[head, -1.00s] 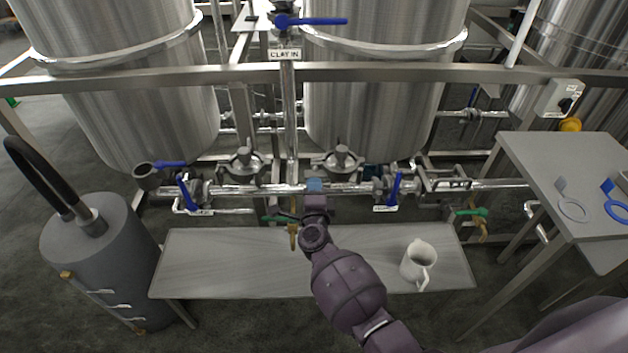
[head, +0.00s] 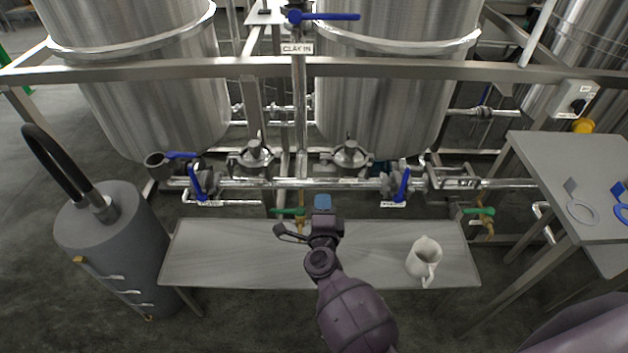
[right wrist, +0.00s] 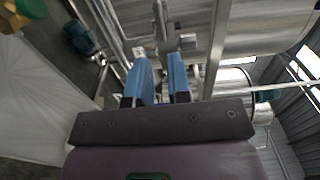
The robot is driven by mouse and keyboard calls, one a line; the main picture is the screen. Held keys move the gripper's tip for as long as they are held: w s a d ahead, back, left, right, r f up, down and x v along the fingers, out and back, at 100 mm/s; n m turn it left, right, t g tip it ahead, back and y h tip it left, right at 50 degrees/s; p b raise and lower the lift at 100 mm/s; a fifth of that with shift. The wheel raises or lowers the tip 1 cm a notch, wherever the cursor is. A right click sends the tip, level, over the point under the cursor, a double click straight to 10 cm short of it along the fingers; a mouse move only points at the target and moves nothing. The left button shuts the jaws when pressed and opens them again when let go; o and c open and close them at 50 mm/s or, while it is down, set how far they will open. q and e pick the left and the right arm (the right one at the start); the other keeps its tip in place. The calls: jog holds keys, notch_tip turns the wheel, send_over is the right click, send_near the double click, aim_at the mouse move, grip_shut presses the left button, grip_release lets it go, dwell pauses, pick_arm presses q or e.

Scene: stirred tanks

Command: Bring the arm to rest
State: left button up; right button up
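The right arm reaches in from the bottom of the head view over the bench. My left gripper is not in view.
A white jug (head: 424,260) stands on the bench right of my arm. Blue-handled valves (head: 402,186) sit on the pipe behind. A grey cylinder (head: 115,245) stands left, and a steel table (head: 560,150) with ring-shaped tools stands right. The bench's left part is clear.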

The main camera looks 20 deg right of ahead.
jog(key=w+a+r+n+t+y, duration=0.1)
jog(key=a+r+n+y, duration=0.3)
jog(key=n, duration=0.4)
jog(key=s+d+f+n+g, duration=0.2)
jog(key=s+d+f+n, duration=0.1)
jog(key=s, duration=0.6)
jog(key=s+d+f+n+g, duration=0.3)
jog(key=s+d+n, duration=0.3)
jog(key=s, duration=0.3)
jog(key=s+d+f+n+g, duration=0.2)
jog(key=s+d+f+n, duration=0.2)
jog(key=s, duration=0.6)
jog(key=shift+d+n+y, duration=0.4)
jog(key=shift+d+n, duration=0.2)
jog(key=shift+d, duration=0.5)
jog(key=shift+o, duration=0.2)
jog(key=shift+s, duration=0.1)
